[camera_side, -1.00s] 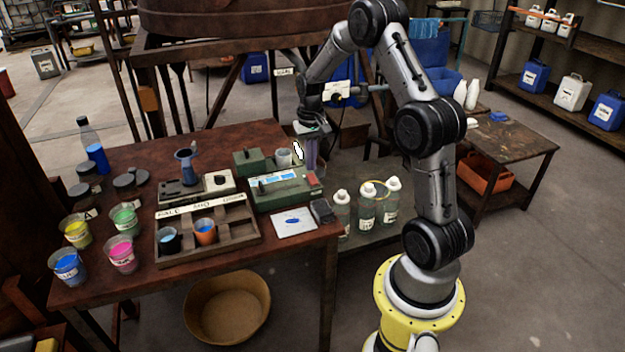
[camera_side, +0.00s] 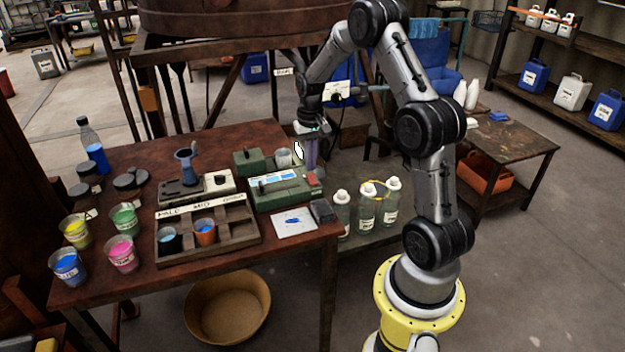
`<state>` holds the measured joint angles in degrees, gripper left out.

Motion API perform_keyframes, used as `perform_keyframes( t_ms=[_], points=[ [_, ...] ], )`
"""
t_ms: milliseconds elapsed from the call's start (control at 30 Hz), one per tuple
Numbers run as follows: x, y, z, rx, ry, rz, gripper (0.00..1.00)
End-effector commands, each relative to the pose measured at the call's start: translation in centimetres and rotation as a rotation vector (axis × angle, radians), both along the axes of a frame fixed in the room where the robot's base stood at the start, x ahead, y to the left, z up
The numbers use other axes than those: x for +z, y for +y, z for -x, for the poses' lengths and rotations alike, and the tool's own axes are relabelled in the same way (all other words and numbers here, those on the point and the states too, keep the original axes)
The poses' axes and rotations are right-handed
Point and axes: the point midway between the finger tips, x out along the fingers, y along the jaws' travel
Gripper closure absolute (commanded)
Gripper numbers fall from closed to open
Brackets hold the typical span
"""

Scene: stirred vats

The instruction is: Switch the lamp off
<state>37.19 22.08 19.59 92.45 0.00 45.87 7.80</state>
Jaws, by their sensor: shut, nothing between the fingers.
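No part in view is clearly marked as the lamp. A green instrument (camera_side: 283,192) with a pale blue panel on top stands at the right end of the brown table. A small red switch-like part (camera_side: 314,180) is at its right end. My gripper (camera_side: 311,168) points down just behind and above that red part, with its fingers shut and empty. I cannot tell whether the fingertips touch the red part. A smaller green box with a pale cup (camera_side: 284,157) stands behind the instrument, left of my gripper.
A wooden rack (camera_side: 207,232) with two cups stands left of the instrument. A white card (camera_side: 293,222) with a blue smear and a dark block (camera_side: 323,211) lie in front. Paint cups (camera_side: 122,254) are at the left. Clear bottles (camera_side: 367,208) stand right of the table.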

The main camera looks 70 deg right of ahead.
Motion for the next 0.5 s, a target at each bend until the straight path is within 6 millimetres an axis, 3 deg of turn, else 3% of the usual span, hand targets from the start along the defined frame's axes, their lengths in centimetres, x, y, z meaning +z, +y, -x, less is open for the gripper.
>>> perform_keyframes(
  t_ms=[500],
  points=[
    [-0.73,-0.01,-0.01,0.000,0.000,0.000,1.00]
  ],
)
